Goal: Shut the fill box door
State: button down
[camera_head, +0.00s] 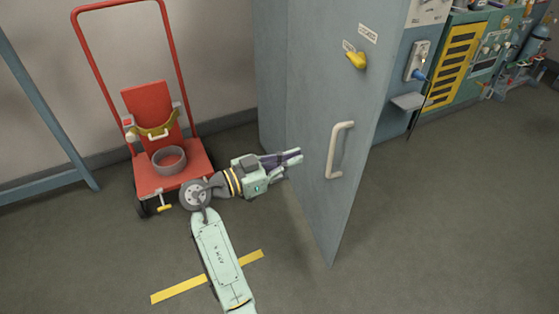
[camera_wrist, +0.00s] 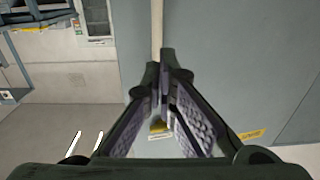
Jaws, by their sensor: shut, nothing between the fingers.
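The fill box door (camera_head: 315,95) is a tall blue-grey panel right of centre in the head view. It juts into the room; how far it is open is hard to tell. A pale bar handle (camera_head: 340,150) and a yellow knob (camera_head: 356,60) are on its face. My gripper (camera_head: 298,156) is shut and empty, left of the handle and at about its height in the picture. Contact with the door cannot be told. In the wrist view the fingers (camera_wrist: 168,60) point at grey panel, with a pale bar (camera_wrist: 157,25) beyond the tips that looks like the handle.
A red hand cart (camera_head: 170,172) holding a grey ring stands behind my arm at left. A blue-grey frame (camera_head: 45,110) is at far left. A green bench with equipment (camera_head: 470,55) lines the right wall. Floor right of the door is clear.

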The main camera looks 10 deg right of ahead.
jog(key=p+x, duration=0.2)
jog(key=x, duration=0.6)
